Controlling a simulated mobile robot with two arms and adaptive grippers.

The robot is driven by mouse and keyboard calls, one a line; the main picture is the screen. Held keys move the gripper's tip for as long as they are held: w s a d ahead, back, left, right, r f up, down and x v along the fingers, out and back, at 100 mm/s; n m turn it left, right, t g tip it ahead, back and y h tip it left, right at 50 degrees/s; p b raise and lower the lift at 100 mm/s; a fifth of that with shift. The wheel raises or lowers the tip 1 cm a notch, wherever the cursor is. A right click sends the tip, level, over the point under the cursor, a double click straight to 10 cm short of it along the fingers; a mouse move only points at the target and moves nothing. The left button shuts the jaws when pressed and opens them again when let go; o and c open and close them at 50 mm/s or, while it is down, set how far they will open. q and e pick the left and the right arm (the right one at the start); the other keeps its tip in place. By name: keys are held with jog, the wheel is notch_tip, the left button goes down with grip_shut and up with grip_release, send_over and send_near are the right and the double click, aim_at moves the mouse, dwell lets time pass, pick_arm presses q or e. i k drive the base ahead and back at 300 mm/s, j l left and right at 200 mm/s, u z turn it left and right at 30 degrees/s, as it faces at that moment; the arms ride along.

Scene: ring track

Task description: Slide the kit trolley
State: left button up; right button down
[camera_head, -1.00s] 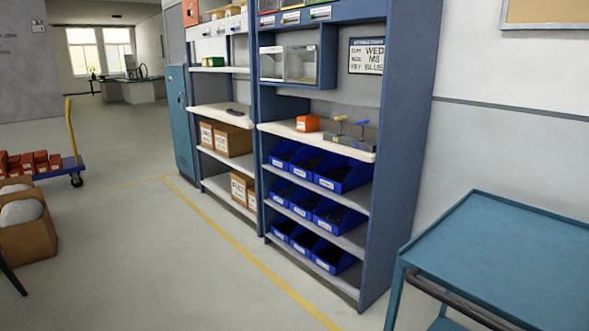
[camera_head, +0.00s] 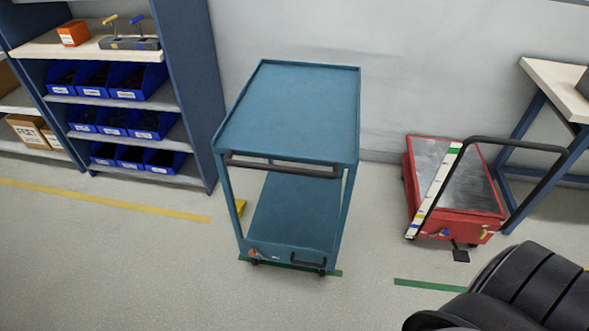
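A teal two-tier trolley (camera_head: 295,110) stands upright near the wall in the middle of the view. Its top tray and visible lower shelf are empty. A dark bar handle (camera_head: 282,165) runs along its near side. Its near casters stand at a green floor strip (camera_head: 333,272). I cannot tell for sure whether this is the kit trolley, as a red cart (camera_head: 455,225) with a black push handle stands to its right. No gripper shows clearly, and nothing is seen touching the teal trolley.
A blue shelf unit (camera_head: 190,85) with bins stands close on the trolley's left. A workbench (camera_head: 560,88) is at the far right. Floor in front of the trolley is clear. A black ribbed shape fills the lower right corner; I cannot tell what it is.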

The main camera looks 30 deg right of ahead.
aim_at(307, 113)
jog(key=k+z, duration=0.2)
jog(key=z, duration=0.65)
